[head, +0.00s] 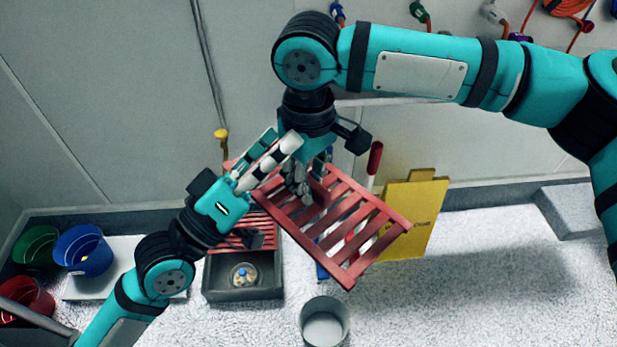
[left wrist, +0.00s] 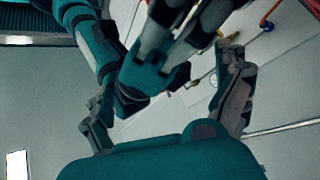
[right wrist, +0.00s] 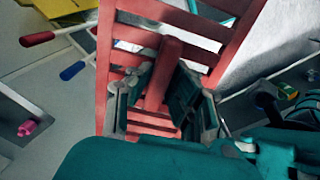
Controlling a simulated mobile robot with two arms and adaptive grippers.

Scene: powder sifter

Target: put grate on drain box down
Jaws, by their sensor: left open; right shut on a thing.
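A red slatted grate (head: 335,225) hangs tilted above the floor, to the right of and above the drain box. My right gripper (head: 300,182) is shut on the bar-like handle in the grate's middle. The right wrist view shows the fingers on both sides of that handle (right wrist: 165,75). The dark grey drain box (head: 243,294) stands on the floor. Red slats (head: 240,236) lie across its rear part, and its front part is open. My left gripper (head: 272,155) is open close beside the right gripper, overlapping the grate in the head view. The left wrist view shows its fingers spread.
A round, blue-topped object (head: 244,275) sits inside the drain box. A grey bucket (head: 324,322) stands to its right. Green, blue (head: 84,251) and red buckets are at far left. A yellow sign (head: 415,215) leans at the wall. Floor at right is clear.

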